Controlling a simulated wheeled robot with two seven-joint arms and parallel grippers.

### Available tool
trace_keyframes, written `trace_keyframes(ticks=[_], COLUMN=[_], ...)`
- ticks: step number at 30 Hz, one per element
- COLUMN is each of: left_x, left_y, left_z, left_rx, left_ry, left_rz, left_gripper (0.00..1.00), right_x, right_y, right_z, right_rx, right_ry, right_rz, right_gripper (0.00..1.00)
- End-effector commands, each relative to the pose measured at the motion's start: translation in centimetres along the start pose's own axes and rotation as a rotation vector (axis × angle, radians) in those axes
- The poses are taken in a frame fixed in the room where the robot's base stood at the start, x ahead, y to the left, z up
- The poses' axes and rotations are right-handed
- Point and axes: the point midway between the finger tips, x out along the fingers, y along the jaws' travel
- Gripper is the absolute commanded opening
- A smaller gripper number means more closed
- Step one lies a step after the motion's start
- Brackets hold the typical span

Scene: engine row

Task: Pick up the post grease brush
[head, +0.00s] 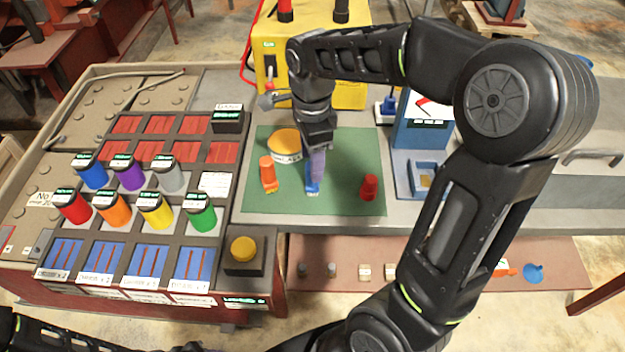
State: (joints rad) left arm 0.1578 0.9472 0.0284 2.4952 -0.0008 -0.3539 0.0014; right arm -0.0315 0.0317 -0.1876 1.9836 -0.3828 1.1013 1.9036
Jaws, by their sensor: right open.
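On the green mat (345,198), a small upright item with a blue lower part and a purplish upper part (313,187) stands right under my right gripper (317,148). It may be the post grease brush, but I can read no label on it. My right gripper points down, open, with its fingertips at the item's top; I cannot tell whether they are around it or just in front. An orange item (268,175) stands to the left and a red one (370,187) to the right. My left gripper is out of view.
A yellow-orange labelled tub (284,143) stands behind the orange item. A panel with several coloured cylinders, such as the green one (202,216), lies left. A yellow button box (243,252) is at the mat's front left. A blue stand (420,130) is right; a yellow machine (300,40) is behind.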

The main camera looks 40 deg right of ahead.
Motion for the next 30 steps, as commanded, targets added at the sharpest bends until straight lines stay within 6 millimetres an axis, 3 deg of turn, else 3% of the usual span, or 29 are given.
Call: trace_keyframes(ticks=[8,18,30], left_x=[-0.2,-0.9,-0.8], left_y=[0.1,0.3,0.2], left_z=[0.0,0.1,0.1], left_rx=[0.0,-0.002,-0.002], left_ry=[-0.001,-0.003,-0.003], left_rz=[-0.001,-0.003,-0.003], left_gripper=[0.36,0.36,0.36], right_x=[0.7,5.0,5.2], right_y=[0.0,-0.3,-0.3], right_z=[0.0,-0.1,-0.1], right_rx=[0.0,0.0,-0.001], right_ry=[0.001,0.0,0.0], right_rz=[0.003,0.002,0.0], right_gripper=[0.53,0.53,0.53])
